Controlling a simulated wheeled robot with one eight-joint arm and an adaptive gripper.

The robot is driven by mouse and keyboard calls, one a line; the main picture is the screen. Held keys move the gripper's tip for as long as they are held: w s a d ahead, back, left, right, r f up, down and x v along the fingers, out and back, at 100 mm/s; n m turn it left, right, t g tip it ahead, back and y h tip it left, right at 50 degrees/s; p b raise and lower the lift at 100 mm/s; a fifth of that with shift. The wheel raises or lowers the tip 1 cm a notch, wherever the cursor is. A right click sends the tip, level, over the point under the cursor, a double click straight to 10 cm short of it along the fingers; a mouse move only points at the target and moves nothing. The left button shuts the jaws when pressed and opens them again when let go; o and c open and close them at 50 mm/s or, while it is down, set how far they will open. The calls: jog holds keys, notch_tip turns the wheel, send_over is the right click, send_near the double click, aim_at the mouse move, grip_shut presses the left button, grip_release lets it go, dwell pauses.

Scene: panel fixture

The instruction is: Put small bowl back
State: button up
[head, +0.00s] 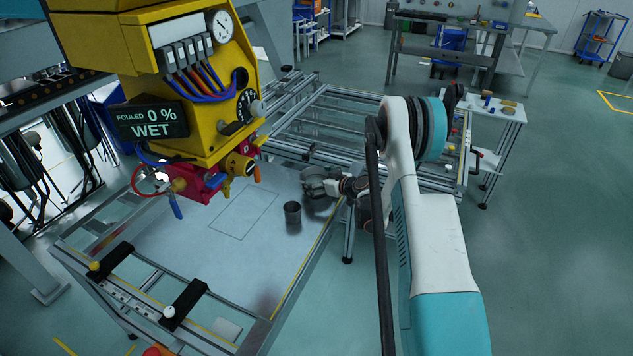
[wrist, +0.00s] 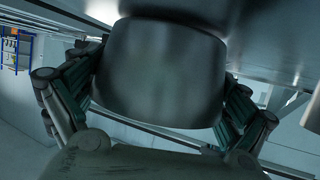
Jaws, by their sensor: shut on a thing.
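My gripper (head: 328,187) is at the right edge of the pale tabletop in the head view. It is shut on a grey metal bowl (head: 313,175), with its fingers at the bowl's side. In the wrist view the bowl (wrist: 160,70) fills the middle, its smooth wall between the two dark green-padded fingers (wrist: 158,95). The bowl's inside is hidden in the wrist view. Whether it touches the tabletop is too small to tell.
A dark cup (head: 292,214) stands just left of the gripper. A yellow machine (head: 170,75) with a WET display overhangs the tabletop (head: 180,260). A rectangle outline (head: 244,215) marks bare tabletop. A metal frame (head: 340,125) stands behind. Two black clamps lie front left.

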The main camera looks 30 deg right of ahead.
jog(key=shift+f, duration=0.1)
jog(key=o, duration=1.1)
jog(key=shift+s+d+r, duration=0.1)
jog(key=shift+s+r, duration=0.2)
jog(key=p+v, duration=0.3)
jog(key=v, duration=0.8)
jog(key=shift+s+r, duration=0.1)
